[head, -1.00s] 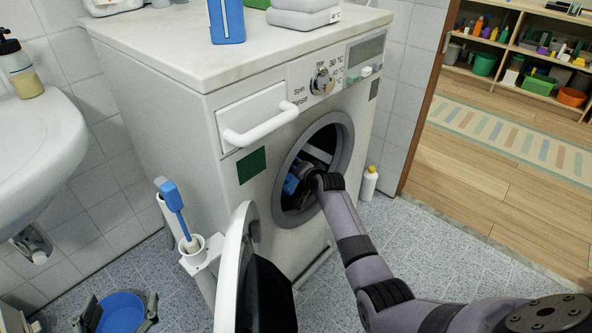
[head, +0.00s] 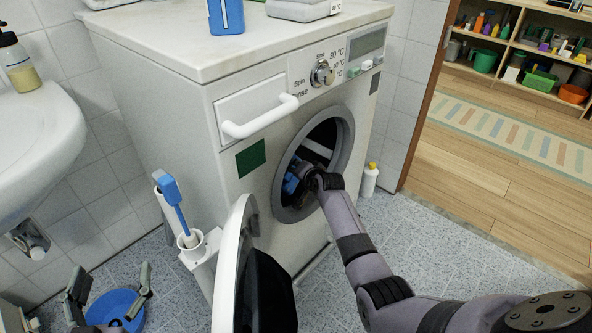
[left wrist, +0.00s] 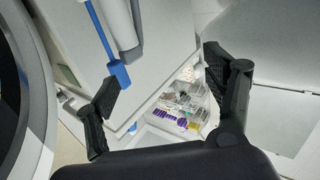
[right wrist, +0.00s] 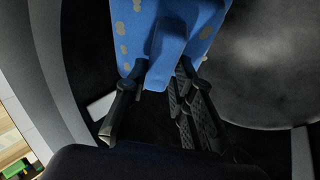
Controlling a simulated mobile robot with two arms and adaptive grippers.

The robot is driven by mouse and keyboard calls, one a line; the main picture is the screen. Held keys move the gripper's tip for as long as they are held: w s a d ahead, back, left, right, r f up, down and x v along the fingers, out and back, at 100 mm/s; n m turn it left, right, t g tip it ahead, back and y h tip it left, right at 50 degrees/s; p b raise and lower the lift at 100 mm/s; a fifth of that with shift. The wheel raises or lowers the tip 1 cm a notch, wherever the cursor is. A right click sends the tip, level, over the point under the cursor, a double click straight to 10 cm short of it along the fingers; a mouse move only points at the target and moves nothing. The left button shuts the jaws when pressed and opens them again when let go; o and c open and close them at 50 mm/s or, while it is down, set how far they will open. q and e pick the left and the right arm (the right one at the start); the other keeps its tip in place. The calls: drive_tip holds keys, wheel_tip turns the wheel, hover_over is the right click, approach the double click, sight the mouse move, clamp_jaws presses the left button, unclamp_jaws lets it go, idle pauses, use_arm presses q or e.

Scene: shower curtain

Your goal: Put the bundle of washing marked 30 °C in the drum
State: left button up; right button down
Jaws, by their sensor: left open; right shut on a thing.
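My right gripper (head: 304,182) reaches through the round door opening into the dark drum (head: 322,140) of the washing machine. It is shut on a blue bundle (head: 290,184), mostly hidden by the gripper and rim. In the right wrist view the blue bundle (right wrist: 170,35) has grey spots and is pinched between the fingers, inside the drum; no temperature mark shows on it. My left gripper (head: 109,284) is open and empty at the lower left, in front of a blue basin (head: 118,305). The round door (head: 240,240) stands open.
A grey bundle with a partly cut-off °C label (head: 303,9) and a blue box (head: 226,15) are on the machine top. A blue brush (head: 172,195) stands in a white holder left of the door. A white bottle (head: 370,180) stands right of the machine.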

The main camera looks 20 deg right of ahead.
drive_tip(key=shift+f+b, duration=0.3)
drive_tip(key=shift+f, duration=0.05)
drive_tip(key=c, duration=1.8)
unclamp_jaws()
use_arm(q)
drive_tip(key=shift+d+r+t+h, duration=0.15)
drive_tip(key=shift+r+t+h, duration=0.35)
drive_tip(key=shift+r, duration=0.65)
use_arm(e)
drive_tip(key=o, duration=0.5)
drive_tip(key=shift+f, duration=0.1)
drive_tip(key=shift+s, duration=0.1)
drive_tip(key=v, duration=1.2)
